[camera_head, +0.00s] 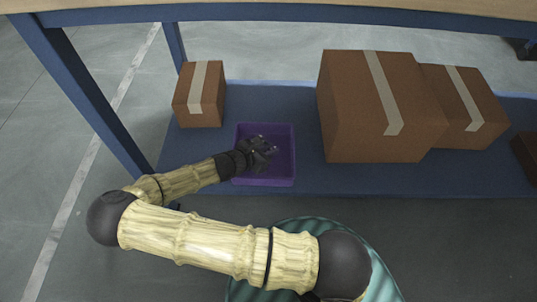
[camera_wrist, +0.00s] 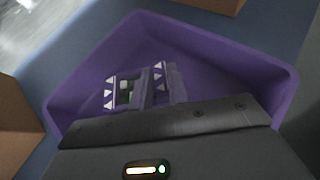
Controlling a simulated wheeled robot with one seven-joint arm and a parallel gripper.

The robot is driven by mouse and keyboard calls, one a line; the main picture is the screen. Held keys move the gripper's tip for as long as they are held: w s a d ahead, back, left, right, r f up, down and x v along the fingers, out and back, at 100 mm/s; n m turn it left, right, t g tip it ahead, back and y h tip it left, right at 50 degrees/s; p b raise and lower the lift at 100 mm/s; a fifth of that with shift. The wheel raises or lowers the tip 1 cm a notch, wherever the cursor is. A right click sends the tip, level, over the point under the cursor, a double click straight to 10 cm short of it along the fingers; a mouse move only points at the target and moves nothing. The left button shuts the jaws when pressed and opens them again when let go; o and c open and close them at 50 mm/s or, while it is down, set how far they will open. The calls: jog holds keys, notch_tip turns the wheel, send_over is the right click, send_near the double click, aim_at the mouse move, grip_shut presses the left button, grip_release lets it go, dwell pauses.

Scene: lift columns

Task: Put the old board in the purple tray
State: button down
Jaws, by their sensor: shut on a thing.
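The purple tray (camera_head: 283,177) stands on the blue lower shelf, and it fills much of the wrist view (camera_wrist: 215,48). My gripper (camera_head: 268,148) reaches in from the left and is over the tray. In the wrist view my gripper's fingers (camera_wrist: 143,90) are closed around a small green piece with a pale part, which looks like the old board (camera_wrist: 126,92). Most of the board is hidden between the fingers. I cannot tell whether it touches the tray floor. In the head view the board is too small to make out.
A small taped box (camera_head: 187,108) stands left of the tray. A large box (camera_head: 345,110) and another box (camera_head: 483,90) stand to the right. The blue shelf (camera_head: 300,103) is bare around the tray. The table top (camera_head: 300,8) overhangs, with a blue leg (camera_head: 85,95) at left.

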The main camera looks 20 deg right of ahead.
jog(key=shift+f, duration=0.5)
jog(key=c, duration=1.3)
grip_release()
jog(key=shift+c, duration=0.2)
jog(key=shift+r, duration=0.1)
jog(key=shift+s+a+r+p, duration=0.2)
jog(key=shift+a+r+p, duration=0.15)
jog(key=shift+a+p, duration=0.15)
jog(key=p+v, duration=0.6)
jog(key=v, duration=0.4)
jog(key=shift+p, duration=0.4)
jog(key=shift+s+a+r, duration=0.1)
jog(key=shift+s+a, duration=0.1)
jog(key=shift+a, duration=0.15)
